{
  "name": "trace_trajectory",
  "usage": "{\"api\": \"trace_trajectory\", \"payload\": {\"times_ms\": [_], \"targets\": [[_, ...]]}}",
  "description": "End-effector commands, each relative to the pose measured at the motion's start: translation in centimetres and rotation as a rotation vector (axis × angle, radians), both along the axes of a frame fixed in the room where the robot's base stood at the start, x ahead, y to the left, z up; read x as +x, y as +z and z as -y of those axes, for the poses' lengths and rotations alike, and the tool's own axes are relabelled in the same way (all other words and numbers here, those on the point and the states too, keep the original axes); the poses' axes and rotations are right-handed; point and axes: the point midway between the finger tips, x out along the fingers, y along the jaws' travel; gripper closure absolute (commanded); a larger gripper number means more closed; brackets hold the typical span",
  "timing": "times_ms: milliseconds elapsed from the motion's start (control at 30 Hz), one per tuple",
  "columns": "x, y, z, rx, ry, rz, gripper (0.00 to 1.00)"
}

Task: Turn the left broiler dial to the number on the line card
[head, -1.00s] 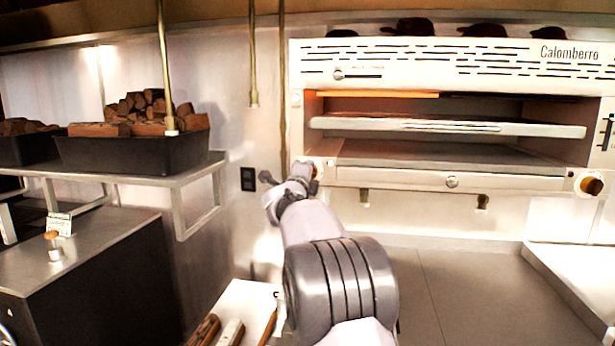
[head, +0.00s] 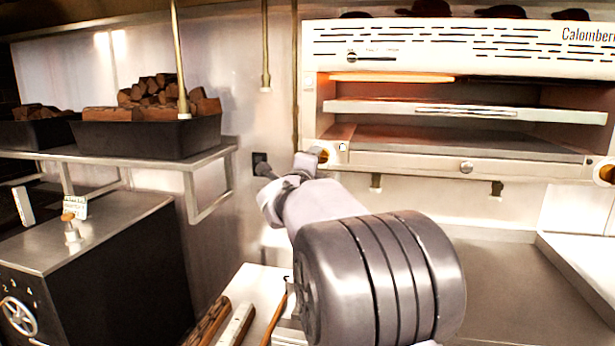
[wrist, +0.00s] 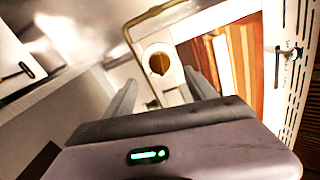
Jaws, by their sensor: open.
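The broiler (head: 465,100) stands at the back right in the head view. Its left dial (head: 322,154), brown on a pale round plate, sits at its lower left corner, partly behind my gripper (head: 304,167). In the wrist view the dial (wrist: 158,63) lies ahead of the fingertips, between my open, empty gripper fingers (wrist: 160,80) in the picture. I cannot tell whether they touch it. A small white card (head: 75,207) stands behind a brown-topped knob on the dark cabinet at left; its writing is too small to read.
A steel shelf (head: 205,161) with black trays of firewood is at left. Hanging rods (head: 265,50) come down beside the broiler. A dark cabinet (head: 120,260) with a handwheel is at lower left. The steel counter (head: 500,280) under the broiler is bare.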

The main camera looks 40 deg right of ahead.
Motion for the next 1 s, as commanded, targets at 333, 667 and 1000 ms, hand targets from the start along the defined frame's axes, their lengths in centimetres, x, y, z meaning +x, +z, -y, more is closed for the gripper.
{"api": "trace_trajectory", "payload": {"times_ms": [333, 667, 1000], "targets": [[-5.3, 0.2, -6.3, -0.001, 0.001, 0.001, 0.34], [-5.8, 0.0, -6.7, 0.000, -0.001, 0.000, 0.34], [-5.7, 0.3, -13.9, -0.071, 0.265, -0.152, 0.34]]}}
